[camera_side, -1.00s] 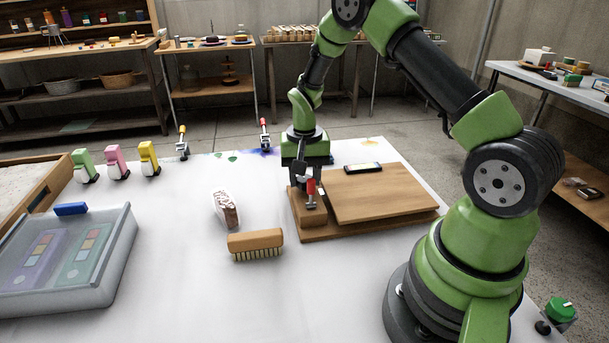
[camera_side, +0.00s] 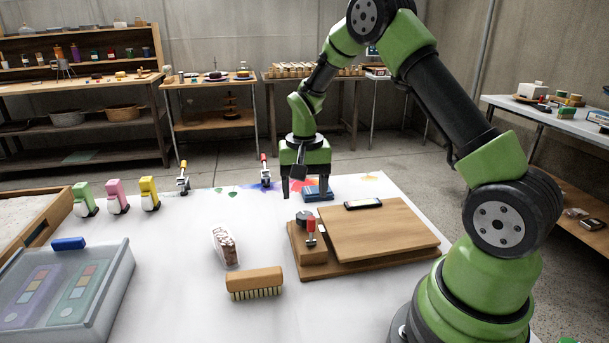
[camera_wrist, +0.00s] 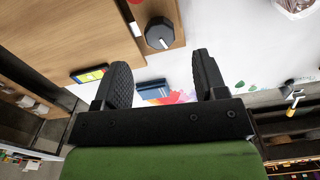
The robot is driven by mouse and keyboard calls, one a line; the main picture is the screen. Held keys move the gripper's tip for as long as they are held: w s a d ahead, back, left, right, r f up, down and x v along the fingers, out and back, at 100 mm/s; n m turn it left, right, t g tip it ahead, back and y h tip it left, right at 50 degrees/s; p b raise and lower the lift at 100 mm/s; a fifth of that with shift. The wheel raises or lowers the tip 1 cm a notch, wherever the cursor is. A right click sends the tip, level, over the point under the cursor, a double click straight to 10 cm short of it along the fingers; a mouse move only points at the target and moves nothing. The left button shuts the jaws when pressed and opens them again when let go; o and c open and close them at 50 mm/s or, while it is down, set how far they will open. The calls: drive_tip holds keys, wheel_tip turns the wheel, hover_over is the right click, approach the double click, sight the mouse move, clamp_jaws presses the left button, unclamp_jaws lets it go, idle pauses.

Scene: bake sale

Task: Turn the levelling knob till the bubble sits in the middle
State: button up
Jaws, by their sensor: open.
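A phone-like device (camera_side: 363,204) lies at the board's back edge. A blue box (camera_side: 318,194) is near my fingers. A brush (camera_side: 254,281) and cake slice (camera_side: 225,247) lie left, with clear table around them.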

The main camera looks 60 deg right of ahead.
sight(304, 215)
drive_tip(key=shift+r, duration=1.9)
drive_tip(key=s+a+r+n+t, duration=0.1)
drive_tip(key=s+a+r+t, duration=0.1)
drive_tip(key=s+a+r, duration=0.3)
drive_tip(key=s+a+r+n+t, duration=0.1)
drive_tip(key=a+r+n, duration=0.15)
drive_tip(key=r, duration=0.45)
drive_tip(key=s+a+r+n+t+y, duration=0.1)
drive_tip(key=s+a+t, duration=0.1)
drive_tip(key=s, duration=0.4)
drive_tip(key=s+a+r+n+t+y, duration=0.1)
drive_tip(key=s+a+r+t, duration=0.1)
drive_tip(key=s+a, duration=0.2)
drive_tip(key=shift+s+a+r+n, duration=0.2)
drive_tip(key=shift+s+a+n, duration=0.2)
drive_tip(key=shift+s, duration=0.75)
